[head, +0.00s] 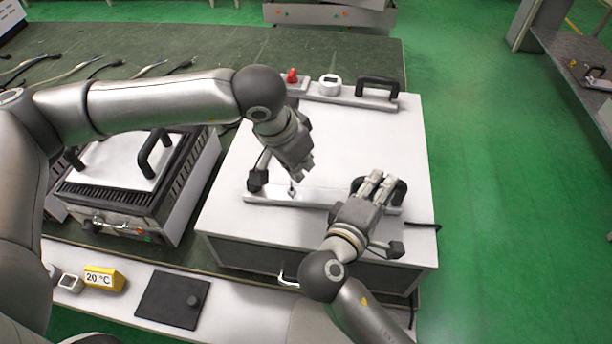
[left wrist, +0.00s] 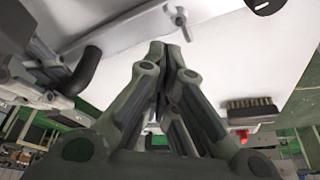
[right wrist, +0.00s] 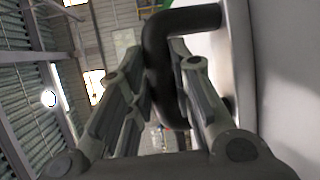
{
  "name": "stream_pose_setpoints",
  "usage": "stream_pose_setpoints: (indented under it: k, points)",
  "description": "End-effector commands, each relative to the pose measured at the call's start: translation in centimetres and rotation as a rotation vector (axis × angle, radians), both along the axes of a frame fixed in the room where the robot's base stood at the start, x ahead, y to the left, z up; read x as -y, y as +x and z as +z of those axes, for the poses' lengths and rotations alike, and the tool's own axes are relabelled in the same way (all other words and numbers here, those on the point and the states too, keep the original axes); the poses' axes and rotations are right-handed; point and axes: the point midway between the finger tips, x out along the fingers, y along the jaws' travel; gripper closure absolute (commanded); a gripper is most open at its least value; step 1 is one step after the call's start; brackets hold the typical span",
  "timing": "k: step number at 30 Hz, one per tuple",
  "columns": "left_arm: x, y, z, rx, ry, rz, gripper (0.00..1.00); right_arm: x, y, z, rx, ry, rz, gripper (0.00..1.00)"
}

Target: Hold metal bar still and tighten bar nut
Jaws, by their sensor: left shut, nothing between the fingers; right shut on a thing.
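The metal bar (head: 315,197) lies across the front part of the white box top (head: 380,135). A small metal bar nut (head: 292,189) stands on it, left of the middle; it also shows in the left wrist view (left wrist: 181,20). My left gripper (head: 306,174) is shut and empty just above and beside the nut; I cannot tell whether it touches. My right gripper (head: 382,178) is shut on the black handle (right wrist: 157,60) at the bar's right end, one finger on each side. In the head view my right gripper partly hides this handle.
A second bar with a black handle (head: 378,84), a white dial (head: 329,85) and a red knob (head: 292,76) sits at the back of the box. A grill (head: 125,185) stands left. A yellow 20 °C display (head: 103,278) and dark plate (head: 173,300) lie in front.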

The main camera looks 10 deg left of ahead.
Motion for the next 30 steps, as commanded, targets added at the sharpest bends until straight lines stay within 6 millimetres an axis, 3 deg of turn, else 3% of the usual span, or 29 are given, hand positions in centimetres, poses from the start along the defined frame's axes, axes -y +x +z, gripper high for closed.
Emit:
stream_pose_setpoints:
  k: [7,19,20,24,26,30]
  points:
    - [-1.4,-0.5,4.0,0.001,-0.001,0.000,1.00,-0.1,-0.1,-0.4,-0.009,0.002,0.002,1.00]
    - [-1.8,-0.7,5.1,-0.002,0.000,0.000,1.00,-0.1,-0.1,-0.4,-0.010,0.002,0.002,1.00]
    - [-1.8,-0.7,5.1,-0.002,0.000,0.000,1.00,-0.1,-0.1,-0.4,-0.010,0.002,0.002,0.77]
    - [-1.8,-0.7,5.0,-0.002,0.000,0.000,1.00,-0.1,-0.1,-0.3,-0.008,0.002,0.003,0.59]
    - [-1.8,-0.7,5.0,-0.002,0.000,0.000,1.00,-0.1,-0.1,-0.3,-0.006,0.002,0.002,0.53]
    - [-1.8,-0.7,5.0,-0.002,0.000,0.000,1.00,-0.1,-0.1,-0.2,-0.004,0.001,0.002,0.53]
